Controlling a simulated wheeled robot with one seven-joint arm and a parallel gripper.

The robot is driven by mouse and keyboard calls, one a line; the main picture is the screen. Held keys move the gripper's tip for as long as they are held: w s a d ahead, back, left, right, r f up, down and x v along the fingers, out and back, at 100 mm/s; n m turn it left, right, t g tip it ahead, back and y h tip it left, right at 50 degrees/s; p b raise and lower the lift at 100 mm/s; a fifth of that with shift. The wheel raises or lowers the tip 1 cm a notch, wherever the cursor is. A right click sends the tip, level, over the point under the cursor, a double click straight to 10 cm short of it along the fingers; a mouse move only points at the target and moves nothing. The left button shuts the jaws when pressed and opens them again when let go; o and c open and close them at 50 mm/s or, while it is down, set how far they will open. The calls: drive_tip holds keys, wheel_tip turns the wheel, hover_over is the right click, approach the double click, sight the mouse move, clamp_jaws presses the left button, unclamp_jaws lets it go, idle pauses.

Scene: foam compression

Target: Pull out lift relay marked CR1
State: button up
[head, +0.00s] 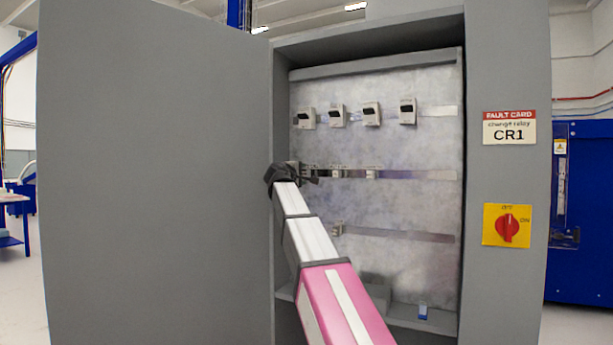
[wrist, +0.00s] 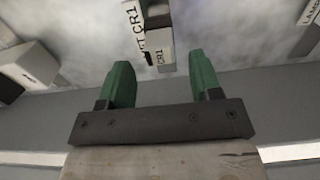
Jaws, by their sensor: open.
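The relay marked CR1 (wrist: 159,50) shows at the top of the wrist view, a pale block with a dark part, beside a white label (wrist: 134,25) that also reads CR1. My gripper (wrist: 162,72) is open, its two green fingers apart and empty. The relay lies just beyond the fingertips, roughly in line with the gap; I cannot tell whether they touch it. In the head view my gripper (head: 309,178) is at the left end of the cabinet's middle rail (head: 420,175) and hides part of what is there.
A pale block (wrist: 30,66) sits left of the fingers. Several devices line the upper rail (head: 435,112). The lower rail (head: 400,235) holds a small part. The open cabinet door (head: 150,170) stands left of my arm. A fault card (head: 509,128) reads CR1, above a red switch (head: 507,228).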

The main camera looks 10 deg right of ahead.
sight(304, 173)
drive_tip(key=shift+x, duration=2.1)
clamp_jaws()
drive_tip(key=shift+s+a, duration=0.15)
drive_tip(key=shift+v, duration=2.8)
